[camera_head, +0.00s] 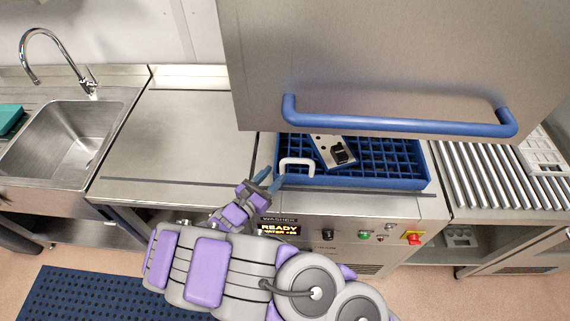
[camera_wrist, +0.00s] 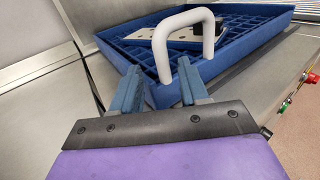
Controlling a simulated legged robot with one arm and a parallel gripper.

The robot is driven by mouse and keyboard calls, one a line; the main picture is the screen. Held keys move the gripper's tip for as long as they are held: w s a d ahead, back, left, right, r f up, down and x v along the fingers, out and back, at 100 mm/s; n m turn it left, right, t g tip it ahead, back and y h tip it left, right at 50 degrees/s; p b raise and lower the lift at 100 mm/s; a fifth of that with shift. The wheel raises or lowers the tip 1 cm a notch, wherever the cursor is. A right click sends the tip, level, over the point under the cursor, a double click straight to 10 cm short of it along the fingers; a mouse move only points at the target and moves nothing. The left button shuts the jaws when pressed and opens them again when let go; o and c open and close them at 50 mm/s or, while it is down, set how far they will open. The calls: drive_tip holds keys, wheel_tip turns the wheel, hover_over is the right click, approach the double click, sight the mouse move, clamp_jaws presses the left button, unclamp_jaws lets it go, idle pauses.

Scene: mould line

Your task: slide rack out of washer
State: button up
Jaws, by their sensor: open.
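The blue grid rack (camera_head: 384,181) sits in the washer (camera_head: 345,232) beneath the raised steel hood (camera_head: 390,55). A white loop handle (camera_head: 297,161) stands on the rack's left front part. A pale mould plate with holes and a black block (camera_head: 330,150) lies tilted in the rack. My gripper (camera_head: 268,181) is open and empty just left of and in front of the handle. In the wrist view the open blue fingers (camera_wrist: 160,82) point toward the handle (camera_wrist: 184,42), whose near leg appears between or just beyond the fingertips; contact cannot be told.
The blue hood bar (camera_head: 400,119) hangs over the rack. A clear steel counter (camera_head: 165,140) lies left of the washer, then a sink (camera_head: 75,125) with a tap. A roller table (camera_head: 505,170) with a white crate (camera_head: 546,150) is at right. A blue floor mat (camera_head: 95,292) lies below.

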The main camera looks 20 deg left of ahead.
sight(281, 169)
drive_tip(key=b+x, duration=0.1)
drive_tip(key=x, duration=0.6)
drive_tip(key=shift+d, duration=0.15)
drive_tip(key=shift+s, duration=0.1)
drive_tip(key=shift+c, duration=0.2)
clamp_jaws()
